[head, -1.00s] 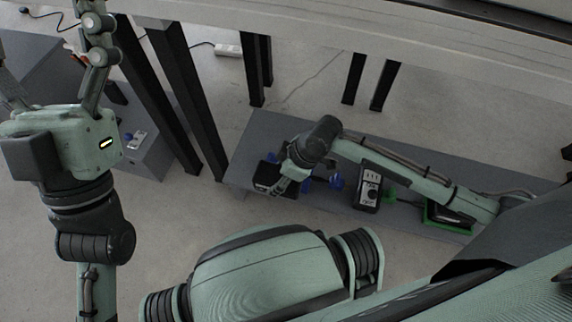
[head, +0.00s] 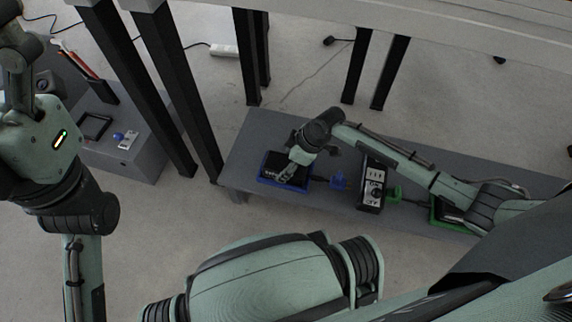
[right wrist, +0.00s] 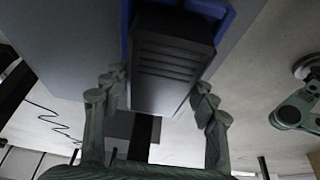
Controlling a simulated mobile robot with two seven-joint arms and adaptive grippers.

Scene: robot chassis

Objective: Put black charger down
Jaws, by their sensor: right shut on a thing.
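The black charger (head: 284,170) is a dark box at the left end of the low grey bench. It lies over the blue tray (head: 262,180), whose rim shows around it. In the right wrist view the charger (right wrist: 170,62) has ribbed slots and sits between the fingers, with the blue tray (right wrist: 226,12) edging its far end. My right gripper (head: 285,173) is shut on the charger; its fingers also show in the right wrist view (right wrist: 158,100). I cannot tell whether the charger is fully seated. My left arm is at the left edge; its gripper is out of view.
Dark table legs (head: 247,60) stand behind. A grey box (head: 140,160) stands at the left.

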